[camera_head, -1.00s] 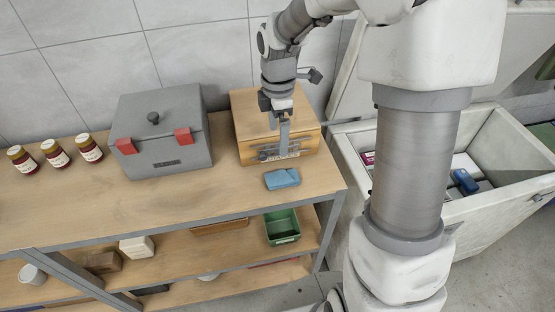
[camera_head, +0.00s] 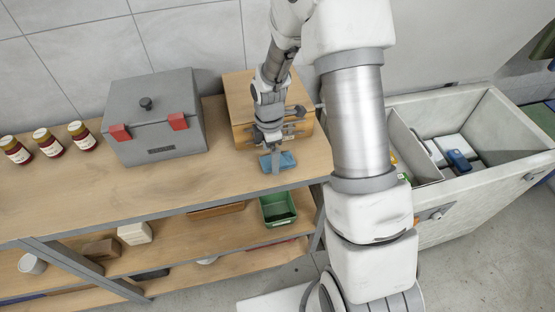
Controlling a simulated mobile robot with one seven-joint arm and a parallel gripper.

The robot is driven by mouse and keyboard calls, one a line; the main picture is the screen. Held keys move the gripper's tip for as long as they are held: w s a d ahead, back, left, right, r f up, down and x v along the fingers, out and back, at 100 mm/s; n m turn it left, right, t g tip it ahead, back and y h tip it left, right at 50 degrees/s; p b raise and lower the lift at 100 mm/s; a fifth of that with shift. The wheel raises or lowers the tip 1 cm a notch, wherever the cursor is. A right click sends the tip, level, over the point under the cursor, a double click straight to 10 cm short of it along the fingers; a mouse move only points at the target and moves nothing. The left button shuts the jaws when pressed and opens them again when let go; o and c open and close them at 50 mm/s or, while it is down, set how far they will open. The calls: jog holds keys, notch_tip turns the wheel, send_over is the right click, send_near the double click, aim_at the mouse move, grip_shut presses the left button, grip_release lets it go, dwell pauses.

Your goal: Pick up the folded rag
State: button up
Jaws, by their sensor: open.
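The folded rag (camera_head: 287,161) is a small flat blue cloth near the front edge of the wooden workbench top (camera_head: 215,178). It lies in front of a wooden box. My gripper (camera_head: 275,166) points down at the rag, with a grey finger in front of the rag's middle. The jaws are open. The finger hides part of the rag, and I cannot tell whether it touches the cloth.
The wooden box (camera_head: 240,105) stands behind the rag, and a grey toolbox (camera_head: 155,125) with red latches stands left. Several jars (camera_head: 47,142) are at far left. A green bin (camera_head: 278,208) sits on the shelf below. A large open white chest (camera_head: 480,195) stands right.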

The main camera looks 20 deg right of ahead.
jog(key=shift+f, duration=0.9)
jog(key=c, duration=1.3)
notch_tip(320, 180, up, 10)
jog(key=shift+r, duration=0.1)
jog(key=o, duration=0.7)
jog(key=c, duration=0.6)
